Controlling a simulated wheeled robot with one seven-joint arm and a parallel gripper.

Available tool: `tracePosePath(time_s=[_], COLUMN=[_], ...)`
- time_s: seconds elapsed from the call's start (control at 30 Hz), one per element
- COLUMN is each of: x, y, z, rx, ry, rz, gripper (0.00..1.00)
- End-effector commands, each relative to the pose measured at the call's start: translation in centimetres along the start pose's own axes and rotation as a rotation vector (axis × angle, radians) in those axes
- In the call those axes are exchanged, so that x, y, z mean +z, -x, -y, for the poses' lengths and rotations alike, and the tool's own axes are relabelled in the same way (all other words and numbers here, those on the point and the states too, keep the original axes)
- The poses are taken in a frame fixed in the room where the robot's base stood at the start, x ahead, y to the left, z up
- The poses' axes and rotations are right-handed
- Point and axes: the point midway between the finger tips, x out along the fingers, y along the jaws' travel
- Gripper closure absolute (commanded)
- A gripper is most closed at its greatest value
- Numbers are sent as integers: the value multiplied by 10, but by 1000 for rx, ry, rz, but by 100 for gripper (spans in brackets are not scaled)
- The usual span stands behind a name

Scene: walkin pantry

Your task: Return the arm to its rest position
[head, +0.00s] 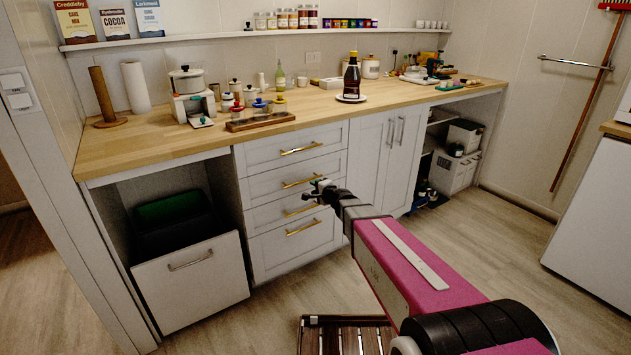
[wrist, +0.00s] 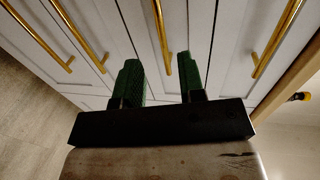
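My gripper (head: 318,191) is at the end of my pink arm, which reaches from the lower right toward the white drawers (head: 290,190). In the head view it appears in front of the drawers with brass handles, below the counter edge. In the wrist view my gripper (wrist: 161,82) shows two green fingers spread apart with nothing between them. The drawer fronts and brass handles (wrist: 163,38) lie beyond the fingertips. I cannot tell the exact gap, but I see no clear contact.
The wooden counter (head: 320,112) holds a dark bottle (head: 351,78) on a plate, jars and small items. A pulled-out bin drawer (head: 192,283) stands at lower left, a slatted wooden piece (head: 345,337) on the floor below. A white appliance (head: 592,215) is at right. Open floor (head: 490,235) lies between.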

Motion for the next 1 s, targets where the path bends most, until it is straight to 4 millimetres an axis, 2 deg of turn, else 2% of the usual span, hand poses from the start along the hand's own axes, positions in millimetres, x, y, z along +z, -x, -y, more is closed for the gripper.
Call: tracePosePath(time_s=[0.17, 0.27, 0.47, 0.73, 0.9, 1.0], x=[8, 17, 34, 38, 25, 15], y=[16, 34, 82, 173, 242, 278], z=[-5, -13, -43, -100, -131, -143], rx=[33, 81, 243, 595, 870, 1021], ry=[77, 166, 367, 608, 718, 760], rz=[54, 119, 283, 498, 597, 632], gripper=[64, 64, 64, 64, 64, 64])
